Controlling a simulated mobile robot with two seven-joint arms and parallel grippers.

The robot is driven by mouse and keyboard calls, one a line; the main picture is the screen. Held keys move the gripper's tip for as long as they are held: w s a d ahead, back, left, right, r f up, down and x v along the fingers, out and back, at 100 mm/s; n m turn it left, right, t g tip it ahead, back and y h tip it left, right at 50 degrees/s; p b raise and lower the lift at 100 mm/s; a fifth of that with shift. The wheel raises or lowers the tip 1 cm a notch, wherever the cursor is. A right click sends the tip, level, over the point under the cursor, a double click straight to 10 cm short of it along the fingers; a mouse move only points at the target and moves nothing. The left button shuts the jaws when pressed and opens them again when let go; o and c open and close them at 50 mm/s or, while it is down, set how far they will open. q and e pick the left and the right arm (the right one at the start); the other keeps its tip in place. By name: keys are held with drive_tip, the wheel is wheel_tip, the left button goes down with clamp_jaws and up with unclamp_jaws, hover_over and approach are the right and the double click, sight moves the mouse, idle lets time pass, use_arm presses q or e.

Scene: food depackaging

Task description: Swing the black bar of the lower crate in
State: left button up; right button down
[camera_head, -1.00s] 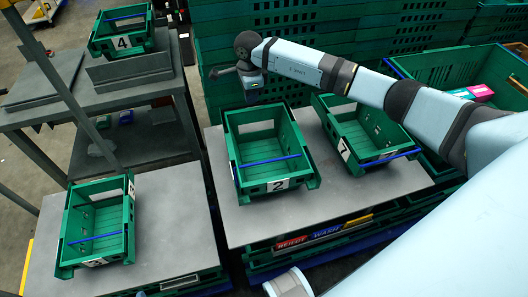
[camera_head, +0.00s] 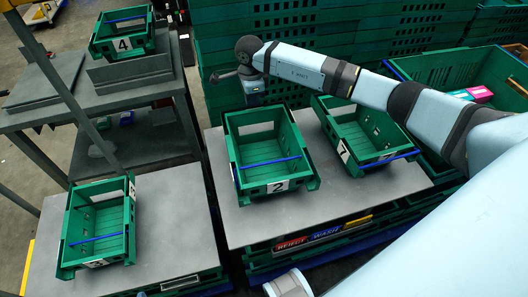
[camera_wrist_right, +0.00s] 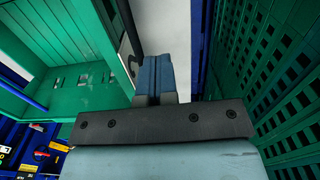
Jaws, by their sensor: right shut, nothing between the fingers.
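The green crate numbered 2 (camera_head: 277,186) stands on the grey platform, its blue bar (camera_head: 270,162) across the near end. My right gripper (camera_head: 252,101) is just behind its far end, and its fingertips are partly hidden. In the right wrist view my right gripper (camera_wrist_right: 154,75) is shut and empty. A thin black bar (camera_wrist_right: 130,28) shows just left of the fingers there, beside a green crate wall (camera_wrist_right: 65,30). I cannot tell whether bar and fingers touch. No black bar shows clearly on crate 2 in the head view. My left gripper is not in view.
Crate 7 (camera_head: 345,150) stands right of crate 2. Another green crate (camera_head: 128,215) sits on the left platform, and crate 4 (camera_head: 125,43) on the shelf. A tall green crate stack (camera_head: 300,15) is close behind. Its perforated wall (camera_wrist_right: 270,70) flanks the fingers on the right.

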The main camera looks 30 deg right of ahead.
use_arm(q)
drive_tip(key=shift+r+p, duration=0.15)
drive_tip(key=shift+p, duration=0.45)
use_arm(e)
drive_tip(key=shift+s+a+r, duration=0.2)
drive_tip(key=shift+s+r, duration=0.35)
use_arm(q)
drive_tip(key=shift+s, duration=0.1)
use_arm(e)
drive_tip(key=shift+s, duration=0.1)
use_arm(q)
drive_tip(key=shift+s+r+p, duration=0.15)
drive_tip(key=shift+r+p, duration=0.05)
drive_tip(key=shift+p, duration=0.25)
use_arm(e)
drive_tip(key=shift+s+a+r, duration=0.15)
drive_tip(key=shift+s+r, duration=0.2)
drive_tip(key=shift+s, duration=0.1)
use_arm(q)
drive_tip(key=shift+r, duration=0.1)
